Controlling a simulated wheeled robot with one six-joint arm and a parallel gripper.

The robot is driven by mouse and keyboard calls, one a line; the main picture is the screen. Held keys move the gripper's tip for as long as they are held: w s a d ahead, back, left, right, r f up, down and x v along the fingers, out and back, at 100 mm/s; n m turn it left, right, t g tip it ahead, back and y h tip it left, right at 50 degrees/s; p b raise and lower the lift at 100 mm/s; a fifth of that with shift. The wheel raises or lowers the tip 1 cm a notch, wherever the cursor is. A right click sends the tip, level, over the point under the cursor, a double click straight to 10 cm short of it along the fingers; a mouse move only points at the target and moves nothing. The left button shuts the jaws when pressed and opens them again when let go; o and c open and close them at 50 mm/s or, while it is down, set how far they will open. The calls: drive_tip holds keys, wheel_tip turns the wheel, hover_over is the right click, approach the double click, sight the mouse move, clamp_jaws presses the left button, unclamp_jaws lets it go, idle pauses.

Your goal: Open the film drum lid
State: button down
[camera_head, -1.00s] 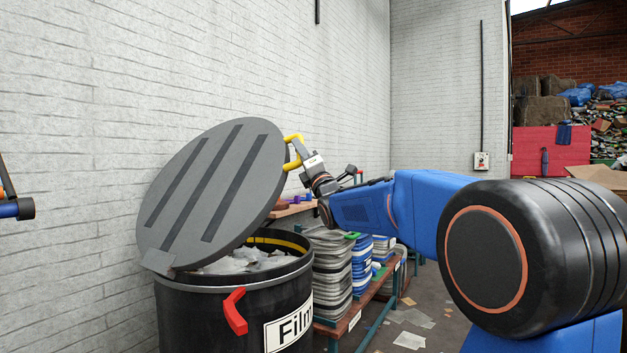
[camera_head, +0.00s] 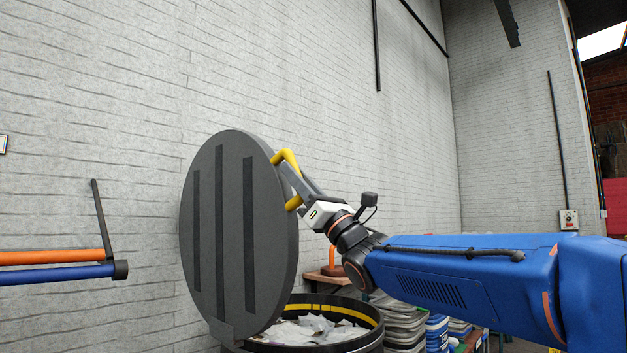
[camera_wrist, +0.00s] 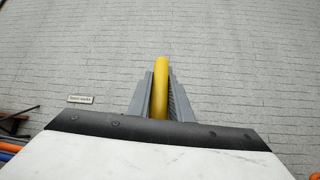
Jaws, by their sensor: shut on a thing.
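The film drum lid (camera_head: 240,235) is a round dark grey disc with darker strips across its face. It stands close to upright at the left side of the drum opening. A yellow handle (camera_head: 293,203) sticks out from the lid's right side, and part of it shows in the wrist view (camera_wrist: 161,80). My gripper (camera_head: 291,182) is shut on the handle; in the wrist view its two grey fingers (camera_wrist: 161,98) stand on either side of the yellow bar. The black drum (camera_head: 375,333) shows only its top, with a yellow band inside the rim and pale crumpled film (camera_head: 310,328) within.
A white brick wall (camera_head: 350,100) stands behind the lid. Orange and blue rails (camera_head: 60,264) project at the left. Stacked flattened containers (camera_head: 403,325) and a wooden shelf (camera_head: 325,279) are right of and behind the drum.

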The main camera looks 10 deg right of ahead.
drive_tip(key=shift+s+a+f+n+g+y, duration=0.15)
drive_tip(key=shift+s+a+n+g, duration=0.1)
drive_tip(key=shift+a, duration=0.15)
drive_tip(key=shift+s+a+f+n+g+y, duration=0.1)
drive_tip(key=shift+s+a+n+g+y, duration=0.05)
drive_tip(key=shift+s+a+n, duration=0.15)
drive_tip(key=shift+w, duration=0.1)
drive_tip(key=c, duration=1.6)
unclamp_jaws()
drive_tip(key=v, duration=1.7)
drive_tip(key=shift+d+f, duration=0.1)
drive_tip(key=shift+d, duration=0.05)
